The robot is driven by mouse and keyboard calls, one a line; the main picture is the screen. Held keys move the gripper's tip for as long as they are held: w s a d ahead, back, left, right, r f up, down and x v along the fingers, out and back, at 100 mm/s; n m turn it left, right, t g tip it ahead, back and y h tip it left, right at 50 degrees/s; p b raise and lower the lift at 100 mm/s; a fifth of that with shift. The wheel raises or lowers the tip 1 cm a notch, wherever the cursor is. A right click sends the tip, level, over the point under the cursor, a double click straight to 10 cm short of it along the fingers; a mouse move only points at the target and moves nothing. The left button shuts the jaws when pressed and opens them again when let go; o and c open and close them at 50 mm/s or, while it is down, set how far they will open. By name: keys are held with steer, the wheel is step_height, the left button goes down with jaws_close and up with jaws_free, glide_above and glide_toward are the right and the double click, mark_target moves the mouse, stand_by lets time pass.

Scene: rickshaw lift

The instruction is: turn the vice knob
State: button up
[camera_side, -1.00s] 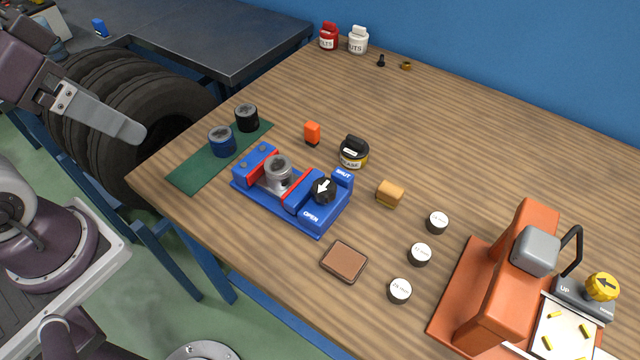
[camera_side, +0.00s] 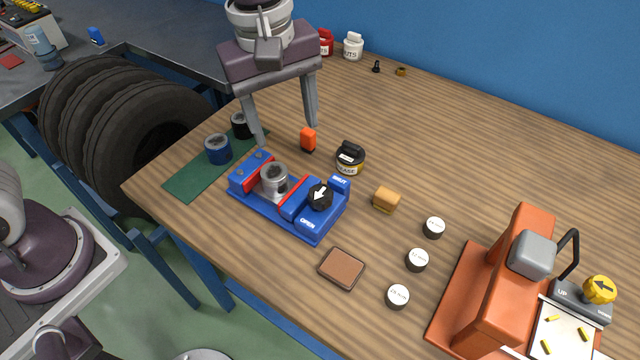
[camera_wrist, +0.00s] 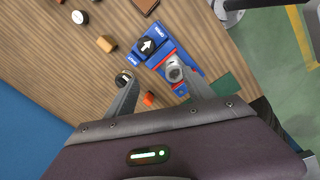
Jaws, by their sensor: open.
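The blue vice (camera_side: 278,222) sits on the wooden table with a grey metal cylindrical part (camera_side: 273,180) between its red-lined jaws. The black vice knob (camera_side: 320,196) is at its right end, with a white arrow pointing towards the OPEN label and away from SHUT. In the wrist view the knob (camera_wrist: 147,45) lies ahead of the fingertips. My gripper (camera_side: 288,138) is open and empty, its two fingers pointing down, above the table behind the vice. It also shows in the wrist view (camera_wrist: 163,82), its fingers spread apart. It is apart from the knob.
An orange object (camera_side: 308,139) stands near my fingers, beside a black-lidded tin (camera_side: 350,158). A tan block (camera_side: 387,199), a brown pad (camera_side: 341,268), several white-topped weights (camera_side: 417,260) and an orange press (camera_side: 490,285) lie to the right.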

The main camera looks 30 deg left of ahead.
mark_target(320, 192)
steer(key=d+f+n, duration=0.1)
steer(key=f, duration=0.1)
steer(key=w+d+f+n, duration=0.1)
steer(key=d+f, duration=0.1)
steer(key=w+d+f+n+g, duration=0.1)
steer(key=f, duration=0.2)
steer(key=shift+d+f, duration=0.1)
steer(key=shift+d, duration=0.25)
step_height(320, 192, down, 7)
steer(key=shift+r, duration=0.15)
jaws_close()
